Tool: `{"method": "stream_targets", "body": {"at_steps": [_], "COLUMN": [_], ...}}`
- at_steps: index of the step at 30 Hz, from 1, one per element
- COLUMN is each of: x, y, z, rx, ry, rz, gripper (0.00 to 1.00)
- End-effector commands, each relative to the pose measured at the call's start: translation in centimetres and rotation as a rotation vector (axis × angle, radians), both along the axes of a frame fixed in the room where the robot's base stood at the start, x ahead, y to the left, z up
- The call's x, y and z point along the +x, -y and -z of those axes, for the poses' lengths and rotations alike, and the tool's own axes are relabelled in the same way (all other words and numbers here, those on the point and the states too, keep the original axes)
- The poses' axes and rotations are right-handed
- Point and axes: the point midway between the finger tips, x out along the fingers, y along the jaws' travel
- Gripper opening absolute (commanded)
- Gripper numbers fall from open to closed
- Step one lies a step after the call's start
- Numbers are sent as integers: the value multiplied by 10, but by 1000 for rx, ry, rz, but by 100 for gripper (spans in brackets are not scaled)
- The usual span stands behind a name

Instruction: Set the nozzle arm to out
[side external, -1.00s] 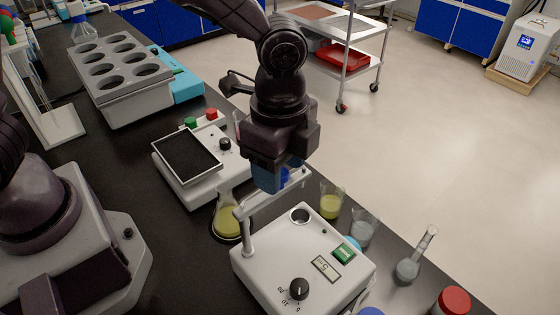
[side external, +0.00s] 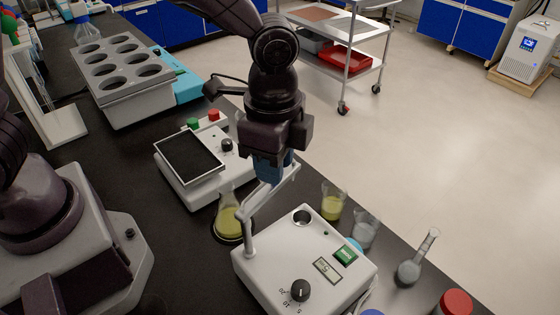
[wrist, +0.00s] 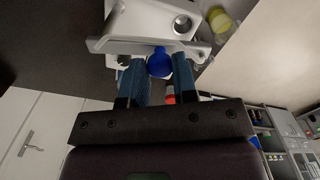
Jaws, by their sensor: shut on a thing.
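The white distiller (side external: 275,265) stands on the dark bench, with a dial and green switch on its top. Its white nozzle arm (side external: 262,203) runs from a post at the left back corner away toward the stirrer side. My gripper (side external: 274,170) is at the far end of the nozzle arm. In the wrist view the blue knob (wrist: 158,66) sits between my two blue fingers, which are closed on it. The nozzle arm (wrist: 112,45) crosses just beyond the fingertips there. In the side view my fingers hide the knob.
A flask of yellow liquid (side external: 228,222) stands close to the left of the nozzle arm. A white stirrer (side external: 190,158) is behind it. Beakers (side external: 332,207) and a clear flask (side external: 410,270) line the right bench edge.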

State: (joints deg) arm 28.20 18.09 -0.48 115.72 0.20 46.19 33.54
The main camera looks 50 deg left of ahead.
Motion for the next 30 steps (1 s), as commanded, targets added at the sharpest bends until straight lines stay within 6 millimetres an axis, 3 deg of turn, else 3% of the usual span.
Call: {"method": "stream_targets", "body": {"at_steps": [18, 30], "x": [-20, -38], "y": [-34, -47], "z": [-2, -2], "rx": [0, -1], "ry": [0, 2], "rz": [-583, -914], "gripper": [0, 0]}}
